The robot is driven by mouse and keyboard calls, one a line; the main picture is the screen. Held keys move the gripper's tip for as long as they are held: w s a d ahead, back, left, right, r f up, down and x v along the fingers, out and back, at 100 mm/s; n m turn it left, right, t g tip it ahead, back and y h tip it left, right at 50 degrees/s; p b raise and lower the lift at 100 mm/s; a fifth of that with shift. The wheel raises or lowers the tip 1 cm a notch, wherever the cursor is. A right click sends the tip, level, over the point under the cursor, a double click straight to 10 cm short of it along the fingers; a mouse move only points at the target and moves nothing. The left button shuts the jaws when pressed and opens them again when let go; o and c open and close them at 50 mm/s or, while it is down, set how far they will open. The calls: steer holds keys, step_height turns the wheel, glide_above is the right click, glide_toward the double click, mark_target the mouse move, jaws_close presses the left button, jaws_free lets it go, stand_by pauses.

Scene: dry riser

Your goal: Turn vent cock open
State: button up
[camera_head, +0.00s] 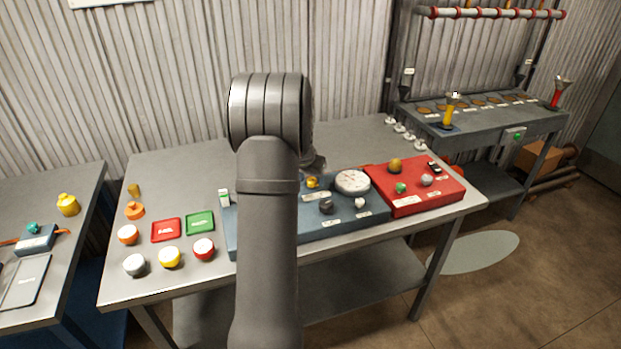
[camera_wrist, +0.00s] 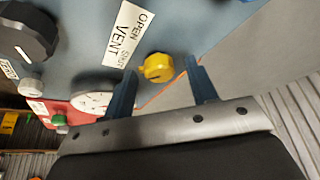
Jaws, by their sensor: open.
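The vent cock is a small yellow knob (camera_wrist: 155,68) on the blue panel (camera_wrist: 205,22). A white label (camera_wrist: 128,33) beside it reads VENT, with OPEN and SHUT. In the head view the yellow knob (camera_head: 312,183) shows just right of my arm. My gripper (camera_wrist: 161,67) is open in the wrist view, with one finger on each side of the knob. The finger tips are near the knob, with gaps visible; I cannot tell their height relative to it. In the head view my arm hides most of the gripper.
On the panel are a dial gauge (camera_head: 352,181) and a dark knob (camera_head: 326,205). A red panel (camera_head: 410,207) with several small knobs adjoins on the right. Several coloured caps, such as a red one (camera_head: 204,249), stand at the left of the grey table (camera_head: 180,179).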

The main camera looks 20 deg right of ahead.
steer(key=shift+c, duration=0.2)
steer(key=c, duration=0.9)
steer(key=m+g, duration=0.1)
steer(key=m, duration=0.3)
steer(key=shift+w+a+h, duration=0.1)
steer(key=shift+w+h, duration=0.05)
steer(key=shift+h, duration=0.25)
steer(key=m+g, duration=0.1)
steer(key=m, duration=0.1)
steer(key=m+g, duration=0.1)
steer(key=m, duration=0.1)
steer(key=shift+w+m, duration=0.2)
steer(key=shift+m, duration=0.1)
steer(key=m+g, duration=0.1)
steer(key=m, duration=0.3)
steer(key=shift+w+g, duration=0.15)
steer(key=shift+g, duration=0.25)
steer(key=m, duration=0.2)
steer(key=m+g, duration=0.1)
steer(key=m, duration=0.2)
steer(key=shift+w+g+y, duration=0.1)
steer(key=shift+g+y, duration=0.2)
steer(key=shift+m, duration=0.3)
